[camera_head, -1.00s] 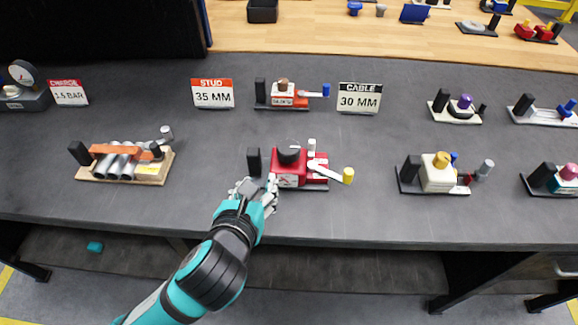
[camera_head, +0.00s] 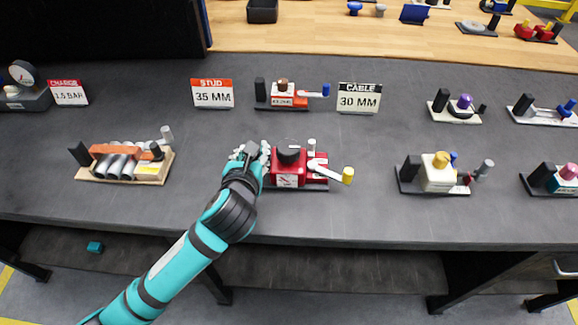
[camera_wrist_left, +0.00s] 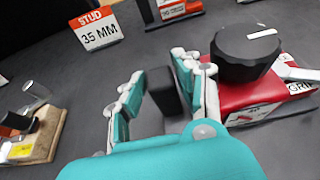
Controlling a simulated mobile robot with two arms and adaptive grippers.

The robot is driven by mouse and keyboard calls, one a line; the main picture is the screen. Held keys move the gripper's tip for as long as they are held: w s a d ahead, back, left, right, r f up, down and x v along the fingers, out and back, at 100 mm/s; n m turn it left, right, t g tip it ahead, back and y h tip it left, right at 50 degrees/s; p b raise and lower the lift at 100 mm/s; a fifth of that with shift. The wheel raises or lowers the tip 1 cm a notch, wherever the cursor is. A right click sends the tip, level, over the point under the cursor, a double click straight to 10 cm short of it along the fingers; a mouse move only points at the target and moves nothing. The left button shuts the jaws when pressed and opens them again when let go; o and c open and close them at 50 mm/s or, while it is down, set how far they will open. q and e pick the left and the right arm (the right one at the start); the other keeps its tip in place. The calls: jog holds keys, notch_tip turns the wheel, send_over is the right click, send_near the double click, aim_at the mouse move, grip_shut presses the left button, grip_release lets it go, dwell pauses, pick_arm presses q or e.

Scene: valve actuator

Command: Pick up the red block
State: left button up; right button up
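The red block (camera_head: 287,175) is the body of a device near the front middle of the table, with a black knob (camera_head: 290,154) on top and a white lever ending in a yellow tip. It also shows at the right of the left wrist view (camera_wrist_left: 262,92). My left gripper (camera_head: 251,151) is at the device's left side. In the left wrist view its fingers (camera_wrist_left: 160,78) are apart, with an upright black post (camera_wrist_left: 166,92) between them. The right finger lies between post and red block; contact with either is unclear. My right gripper is out of view.
A wooden stand with grey cylinders (camera_head: 120,165) is on the left. A cream device (camera_head: 438,175) stands to the right. Behind are a small red-and-white device (camera_head: 287,95) and signs (camera_head: 212,94). The table between these is clear.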

pick_arm(q)
jog(key=shift+w+f, duration=0.2)
jog(key=shift+w, duration=0.3)
grip_shut()
notch_tip(320, 180, up, 9)
jog(key=shift+n, duration=0.3)
jog(key=shift+f, duration=3.95)
